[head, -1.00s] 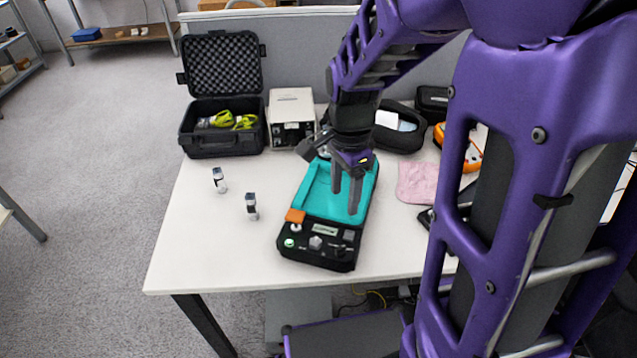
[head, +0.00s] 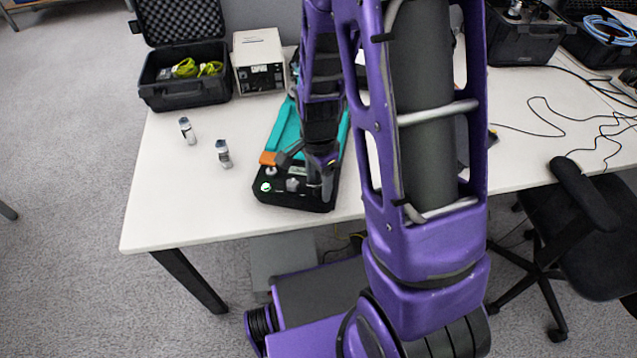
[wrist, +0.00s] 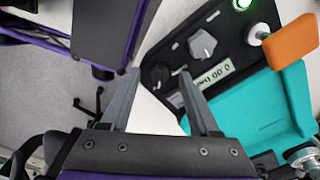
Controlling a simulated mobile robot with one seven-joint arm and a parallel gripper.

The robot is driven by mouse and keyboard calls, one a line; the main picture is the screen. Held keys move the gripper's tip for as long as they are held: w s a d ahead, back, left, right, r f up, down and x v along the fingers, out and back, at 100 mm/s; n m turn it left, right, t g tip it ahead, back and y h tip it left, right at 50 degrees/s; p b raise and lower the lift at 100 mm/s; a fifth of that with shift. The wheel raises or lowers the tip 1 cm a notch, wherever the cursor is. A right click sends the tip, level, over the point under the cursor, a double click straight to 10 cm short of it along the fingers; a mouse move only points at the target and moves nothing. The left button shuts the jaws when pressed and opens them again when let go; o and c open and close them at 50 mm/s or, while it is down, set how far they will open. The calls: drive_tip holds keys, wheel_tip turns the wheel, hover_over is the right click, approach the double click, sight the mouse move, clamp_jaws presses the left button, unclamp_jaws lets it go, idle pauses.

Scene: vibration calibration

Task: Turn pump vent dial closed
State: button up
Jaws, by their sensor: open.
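The pump unit has a black front panel (head: 288,200) and a teal tray (head: 284,128). In the wrist view, its panel carries a dark round dial (wrist: 160,72), a grey knob (wrist: 202,44), a small display (wrist: 214,74) and a lit green button (wrist: 242,4). I cannot read which dial is the vent. My gripper (wrist: 158,74) is open and empty, fingers pointing at the panel's corner, with the dark dial showing between the fingertips. I cannot tell whether they touch it. In the head view, my gripper (head: 322,184) hides that corner.
An open black case (head: 186,93) and a beige box (head: 259,62) are behind. Table left of the pump is mostly clear.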

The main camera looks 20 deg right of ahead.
drive_tip(key=shift+f, duration=0.1)
clamp_jaws()
idle(0.3)
drive_tip(key=shift+n, duration=0.3)
drive_tip(key=n, duration=0.4)
drive_tip(key=n+b, duration=0.1)
drive_tip(key=n, duration=0.8)
drive_tip(key=shift+n+p, duration=0.45)
drive_tip(key=shift+n, duration=1.65)
